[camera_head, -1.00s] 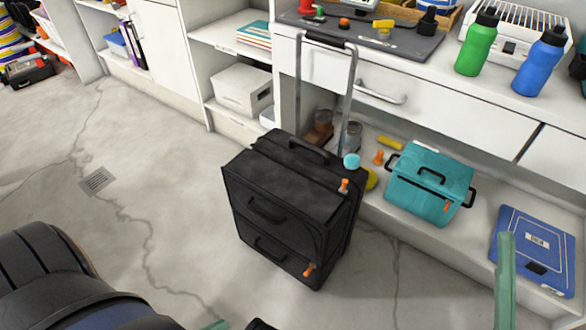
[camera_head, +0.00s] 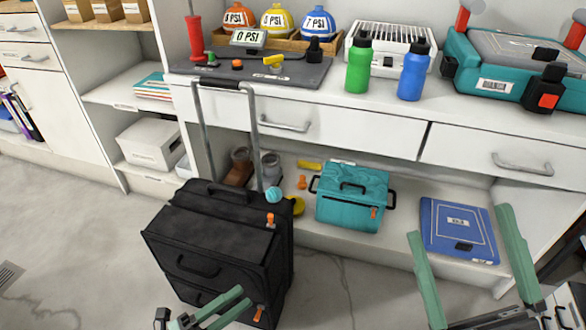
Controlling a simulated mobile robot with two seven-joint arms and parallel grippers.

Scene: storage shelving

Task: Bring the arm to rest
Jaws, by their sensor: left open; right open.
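My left gripper (camera_head: 245,296) shows at the bottom, with its green fingers in front of the lower part of a black suitcase (camera_head: 205,240). It is open, with a small gap between the fingers from this angle, and I see nothing held. I cannot tell whether it touches the suitcase. My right gripper (camera_head: 459,222) is at the lower right, its two green fingers wide apart and pointing up in the picture. It is open and empty, in front of the low shelf, with a blue flat case (camera_head: 459,222) showing behind and between its fingers.
The suitcase stands on the floor with its handle raised before the counter (camera_head: 345,135). A teal bag (camera_head: 352,197) is on the low shelf. Green (camera_head: 359,66) and blue (camera_head: 413,75) bottles and a teal toolbox (camera_head: 500,85) stand on the counter. Floor at left (camera_head: 70,225) is clear.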

